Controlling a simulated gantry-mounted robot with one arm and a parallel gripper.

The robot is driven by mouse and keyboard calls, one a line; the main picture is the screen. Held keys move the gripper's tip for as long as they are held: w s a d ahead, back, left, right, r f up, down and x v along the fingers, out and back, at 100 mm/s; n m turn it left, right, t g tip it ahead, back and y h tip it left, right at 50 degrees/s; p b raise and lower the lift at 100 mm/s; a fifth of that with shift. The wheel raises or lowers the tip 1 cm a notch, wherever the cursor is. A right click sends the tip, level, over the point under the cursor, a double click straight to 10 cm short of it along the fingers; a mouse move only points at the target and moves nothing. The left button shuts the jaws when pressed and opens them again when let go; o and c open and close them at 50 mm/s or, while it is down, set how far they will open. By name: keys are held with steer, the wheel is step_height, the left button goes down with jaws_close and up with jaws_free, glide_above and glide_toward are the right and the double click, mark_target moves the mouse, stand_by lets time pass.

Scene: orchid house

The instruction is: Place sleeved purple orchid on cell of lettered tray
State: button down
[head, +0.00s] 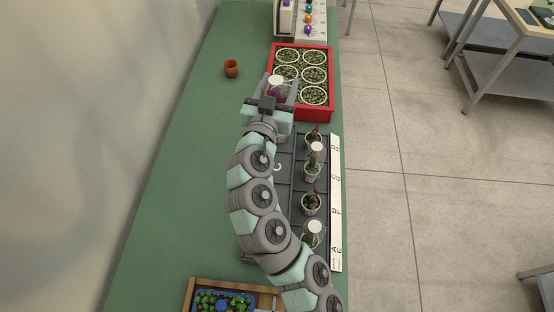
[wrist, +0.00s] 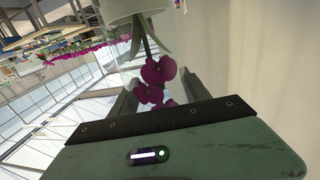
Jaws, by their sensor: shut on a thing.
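My gripper (head: 281,88) is shut on the sleeved purple orchid (head: 276,97), over the near left corner of the red crate in the head view. In the wrist view the orchid shows magenta blooms (wrist: 155,76) between the fingers, with leaves and a pale pot beyond them. The dark lettered tray (head: 284,182) lies nearer, partly hidden by my arm. Several potted plants stand in its right column, some with magenta blooms and some with a white disc on top. My arm hides much of its left column.
The red crate (head: 331,88) holds several round pots of seedlings. A small terracotta pot (head: 231,68) stands on the green bench at left. A white label strip (head: 336,200) edges the lettered tray. A wooden box (head: 188,296) with small plants is at the near end.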

step_height(320, 180, down, 19)
steer(key=b, duration=0.2)
steer(key=shift+f, duration=0.15)
steer(key=shift+f+b, duration=0.2)
steer(key=shift+b, duration=0.35)
steer(key=c, duration=0.5)
jaws_free()
steer(key=shift+r, duration=0.2)
steer(key=shift+s+r+p, duration=0.1)
steer(key=shift+s+p, duration=0.05)
steer(key=shift+p, duration=0.3)
steer(key=b+v, duration=0.1)
steer(key=v, duration=1.1)
steer(key=shift+b, duration=0.3)
